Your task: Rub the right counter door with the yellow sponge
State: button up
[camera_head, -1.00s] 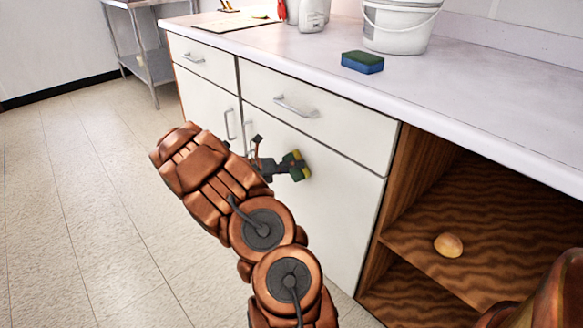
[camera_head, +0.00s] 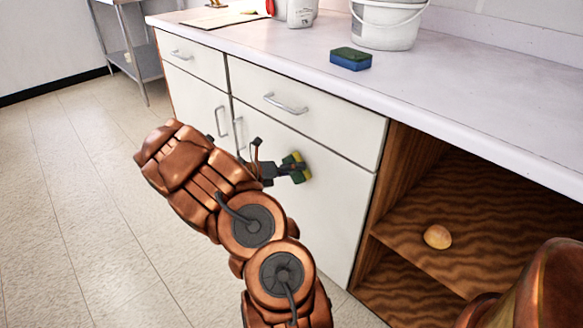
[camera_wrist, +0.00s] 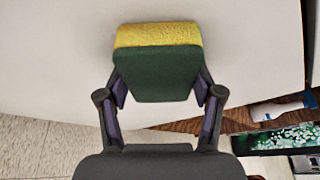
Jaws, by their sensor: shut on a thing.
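The yellow sponge (camera_wrist: 157,35) has a dark green side and is held between the two fingers of my gripper (camera_wrist: 158,92) in the wrist view. In the head view, my gripper (camera_head: 283,170) holds the sponge (camera_head: 303,171) up against or very close to the right counter door (camera_head: 328,205), near its upper left part. The door is white and shut, with a metal handle at its left edge. In the wrist view the yellow end faces the white door surface (camera_wrist: 240,30). I cannot tell for sure whether they touch.
A blue and green sponge (camera_head: 351,59) lies on the counter top (camera_head: 450,85), near a white bucket (camera_head: 388,25). Right of the door is an open wooden shelf (camera_head: 470,205) with a bread roll (camera_head: 437,237). A metal rack (camera_head: 140,60) stands at the far left. The floor on the left is clear.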

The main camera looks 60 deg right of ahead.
jog(key=shift+d+p, duration=0.1)
jog(key=shift+p, duration=0.3)
jog(key=shift+w+d+r+p, duration=0.15)
jog(key=shift+w+r+p, duration=0.05)
jog(key=shift+w+p, duration=0.25)
jog(key=shift+c, duration=1)
jog(key=shift+w+d+f+p, duration=0.1)
jog(key=shift+w+d+p, duration=0.1)
jog(key=shift+w+p, duration=0.55)
jog(key=shift+w+d+p, duration=0.15)
jog(key=shift+w+p, duration=0.5)
jog(key=shift+w, duration=0.15)
jog(key=shift+w+a+f+p, duration=0.1)
jog(key=shift+w+a+p, duration=0.15)
jog(key=shift+a+p, duration=0.55)
jog(key=shift+w+a+r+p, duration=0.1)
jog(key=shift+w+a+p, duration=0.2)
jog(key=shift+a, duration=0.85)
jog(key=shift+w+a+f+p, duration=0.1)
jog(key=shift+w+a+p, duration=0.3)
jog(key=shift+a, duration=0.6)
jog(key=shift+s, duration=0.2)
